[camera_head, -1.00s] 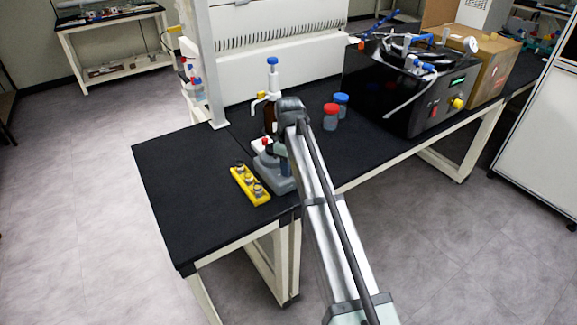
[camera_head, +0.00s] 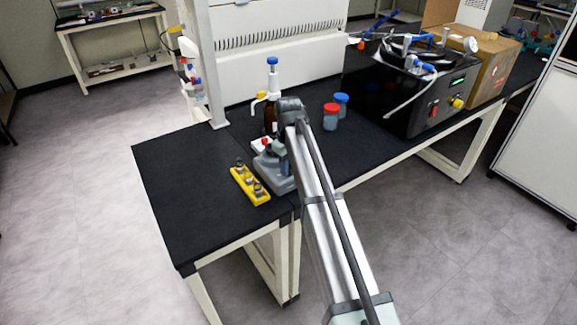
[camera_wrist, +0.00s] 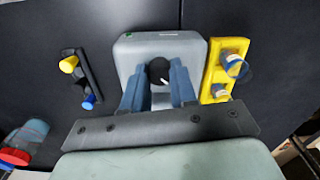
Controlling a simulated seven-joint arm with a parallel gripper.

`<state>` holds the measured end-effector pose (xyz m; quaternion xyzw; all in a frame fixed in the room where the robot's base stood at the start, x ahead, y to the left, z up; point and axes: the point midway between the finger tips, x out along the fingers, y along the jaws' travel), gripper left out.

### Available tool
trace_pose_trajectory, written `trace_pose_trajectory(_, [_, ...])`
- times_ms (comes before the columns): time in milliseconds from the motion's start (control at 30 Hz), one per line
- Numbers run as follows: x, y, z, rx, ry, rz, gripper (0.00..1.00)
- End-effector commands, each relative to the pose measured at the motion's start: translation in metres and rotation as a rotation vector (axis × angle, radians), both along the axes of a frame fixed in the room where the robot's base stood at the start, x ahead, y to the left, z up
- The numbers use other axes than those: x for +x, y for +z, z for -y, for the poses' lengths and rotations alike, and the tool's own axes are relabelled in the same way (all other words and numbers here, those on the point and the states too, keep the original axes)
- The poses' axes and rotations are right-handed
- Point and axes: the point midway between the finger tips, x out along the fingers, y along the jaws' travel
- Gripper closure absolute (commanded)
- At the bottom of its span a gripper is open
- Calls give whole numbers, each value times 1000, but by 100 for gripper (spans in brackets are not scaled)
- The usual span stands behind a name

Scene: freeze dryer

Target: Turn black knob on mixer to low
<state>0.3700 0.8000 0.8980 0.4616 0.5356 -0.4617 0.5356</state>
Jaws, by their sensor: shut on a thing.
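The mixer (camera_head: 268,172) is a grey unit near the front edge of the black bench, partly hidden by my arm. In the wrist view its grey housing (camera_wrist: 135,48) lies straight ahead. Its round black knob (camera_wrist: 158,68) has a white pointer line that points down and slightly right in that view. My gripper (camera_wrist: 159,74) has its two blue fingers on either side of the knob and is shut on it. In the head view the knob and the fingertips are mostly hidden behind my wrist.
A yellow rack with vials (camera_head: 238,174) stands close beside the mixer. A brown bottle with a blue-topped dispenser (camera_head: 272,75) stands behind. A red-capped jar (camera_head: 331,118) and a blue-capped jar (camera_head: 341,101) are to the right. The bench (camera_head: 175,190) is clear at left.

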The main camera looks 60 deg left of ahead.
Motion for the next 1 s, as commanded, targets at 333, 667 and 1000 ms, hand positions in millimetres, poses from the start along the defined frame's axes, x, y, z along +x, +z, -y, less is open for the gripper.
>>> trace_pose_trajectory(333, [0, 0, -1, 1, -326, 1, 100])
trace_pose_trajectory(667, [1, 1, -1, 1, -579, 1, 100])
trace_pose_trajectory(1000, [1, 1, -1, 2, -711, 1, 100])
